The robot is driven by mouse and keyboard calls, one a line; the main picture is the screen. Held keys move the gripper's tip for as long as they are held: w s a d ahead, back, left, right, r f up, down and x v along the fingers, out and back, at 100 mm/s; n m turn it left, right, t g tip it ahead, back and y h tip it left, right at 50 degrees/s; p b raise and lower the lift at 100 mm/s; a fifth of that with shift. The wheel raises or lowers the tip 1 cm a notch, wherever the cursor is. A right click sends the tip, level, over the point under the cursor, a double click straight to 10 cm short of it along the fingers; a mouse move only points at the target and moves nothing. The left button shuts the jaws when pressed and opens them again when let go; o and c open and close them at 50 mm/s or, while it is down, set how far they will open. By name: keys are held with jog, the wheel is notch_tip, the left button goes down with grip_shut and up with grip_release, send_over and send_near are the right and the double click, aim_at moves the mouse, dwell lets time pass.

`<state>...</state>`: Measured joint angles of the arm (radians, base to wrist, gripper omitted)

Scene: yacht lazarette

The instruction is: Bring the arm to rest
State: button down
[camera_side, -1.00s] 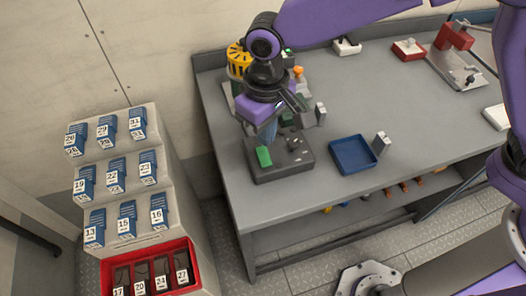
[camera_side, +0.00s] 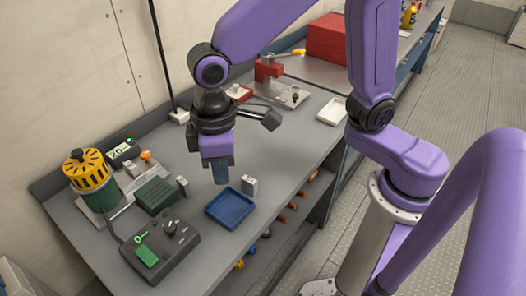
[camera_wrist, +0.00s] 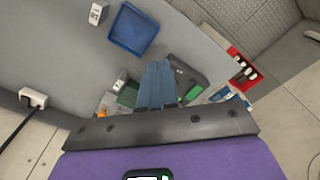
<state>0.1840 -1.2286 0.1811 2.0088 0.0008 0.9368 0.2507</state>
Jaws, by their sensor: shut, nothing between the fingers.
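My gripper (camera_side: 221,173) is a purple body with blue fingers pointing down. In the side view it hangs over the grey bench (camera_side: 290,150), just behind the blue tray (camera_side: 230,208), and the fingers are closed with nothing visible in them. In the wrist view the blue fingers (camera_wrist: 157,84) show together as one block, with the blue tray (camera_wrist: 133,31) beyond them. I cannot tell the exact height of the fingertips above the bench.
A dark control box (camera_side: 160,250) with a green block, a dark green box (camera_side: 156,195) and a yellow-topped cylinder (camera_side: 87,171) stand at left. A small light block (camera_side: 249,185) stands beside the tray. A red vise-like tool (camera_side: 270,71) is farther back.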

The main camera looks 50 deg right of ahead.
jog(key=s+d+n, duration=0.1)
jog(key=s+d, duration=0.5)
jog(key=d, duration=0.3)
jog(key=s+d+n, duration=0.2)
jog(key=s+d, duration=0.4)
jog(key=d, duration=0.4)
jog(key=shift+s+d+r, duration=0.15)
jog(key=shift+s+d, duration=0.15)
